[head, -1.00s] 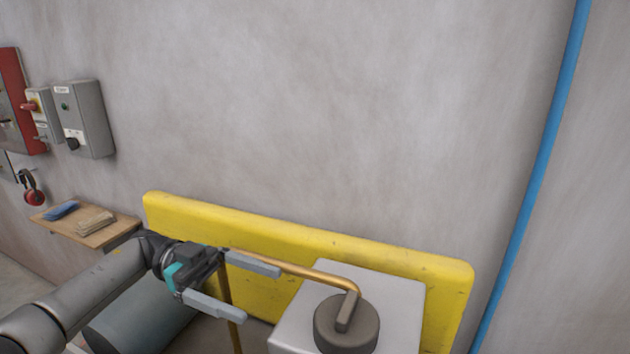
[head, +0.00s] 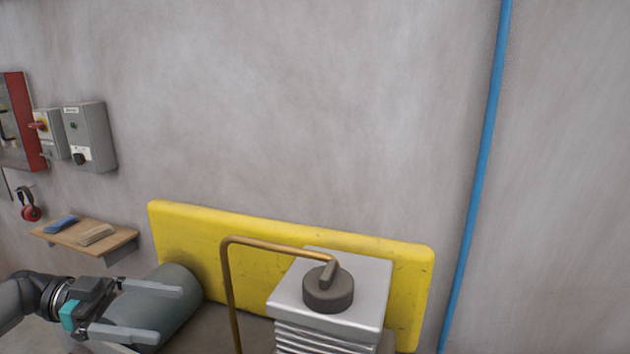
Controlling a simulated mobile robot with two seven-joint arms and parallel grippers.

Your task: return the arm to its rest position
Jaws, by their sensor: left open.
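My left arm comes in from the lower left of the head view. Its left gripper (head: 170,312) is open, its two grey fingers apart and pointing right, with nothing between them. It is in front of a grey-green cylinder (head: 181,281) and left of a bent brass pipe (head: 229,290); I see a clear gap between the fingertips and the pipe. My right gripper is not in view.
The pipe joins a dark round cap (head: 328,289) on a silver box-shaped unit (head: 372,305). A yellow guard (head: 290,232) stands behind. A wooden shelf (head: 120,236) with cloths, a grey control box (head: 90,137) and red ear defenders (head: 30,212) are at left. A blue pipe (head: 484,150) runs up the wall.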

